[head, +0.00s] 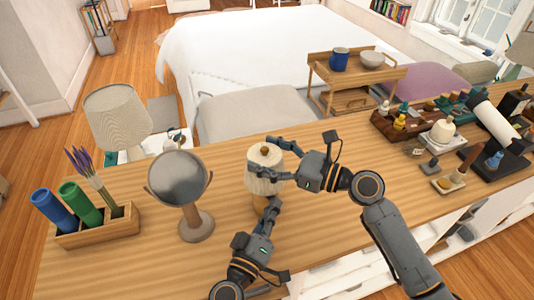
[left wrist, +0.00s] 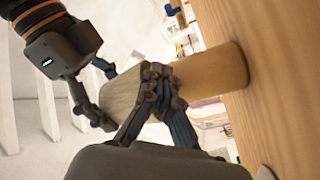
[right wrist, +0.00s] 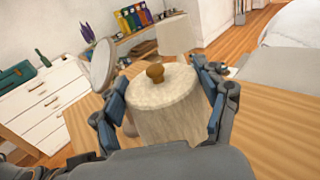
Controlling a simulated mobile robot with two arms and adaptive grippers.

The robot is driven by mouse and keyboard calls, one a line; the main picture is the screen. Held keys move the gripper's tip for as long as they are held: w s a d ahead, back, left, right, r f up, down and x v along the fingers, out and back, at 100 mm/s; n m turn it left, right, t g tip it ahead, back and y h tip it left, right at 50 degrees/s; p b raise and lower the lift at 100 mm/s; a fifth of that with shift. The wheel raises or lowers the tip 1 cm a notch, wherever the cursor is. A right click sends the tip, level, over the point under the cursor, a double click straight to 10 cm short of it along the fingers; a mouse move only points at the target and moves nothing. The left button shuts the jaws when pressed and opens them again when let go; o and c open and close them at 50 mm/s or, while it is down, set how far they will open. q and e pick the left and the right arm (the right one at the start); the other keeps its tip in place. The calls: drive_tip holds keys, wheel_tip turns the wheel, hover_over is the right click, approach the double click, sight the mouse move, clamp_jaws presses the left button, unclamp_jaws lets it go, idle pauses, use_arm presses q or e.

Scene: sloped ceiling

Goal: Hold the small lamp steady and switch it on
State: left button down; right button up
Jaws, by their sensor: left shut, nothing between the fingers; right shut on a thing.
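The small lamp (head: 262,183) stands upright on the wooden table, with a pale shade and a brown knob on top. My right gripper (head: 266,158) is shut on the shade from the side; in the right wrist view its fingers flank the shade (right wrist: 165,112) below the knob (right wrist: 155,72). My left gripper (head: 270,207) is shut and empty, low at the near side of the lamp. In the left wrist view its closed fingertips (left wrist: 160,82) overlap the lamp's round wooden base (left wrist: 215,72); I cannot tell whether they touch it.
A round mirror on a stand (head: 197,225) is left of the lamp. A wooden holder (head: 98,229) with rolls and a larger lamp (head: 118,115) stand farther left. Trays and bottles fill the table's right end, including a wooden tray (head: 392,128). The tabletop between is mostly clear.

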use_arm(q)
drive_tip(key=shift+w+a, duration=0.1)
drive_tip(key=shift+w, duration=0.1)
use_arm(e)
drive_tip(key=shift+f, duration=0.1)
use_arm(q)
drive_tip(key=shift+s, duration=0.1)
drive_tip(key=shift+s+d, duration=0.25)
drive_tip(key=shift+s, duration=0.35)
drive_tip(key=shift+s+d, duration=0.35)
drive_tip(key=shift+s, duration=0.55)
drive_tip(key=shift+s+d, duration=0.4)
drive_tip(key=shift+s, duration=0.5)
drive_tip(key=shift+s+d, duration=0.35)
drive_tip(key=shift+s, duration=0.55)
use_arm(e)
drive_tip(key=o, duration=1.5)
drive_tip(key=shift+o, duration=0.2)
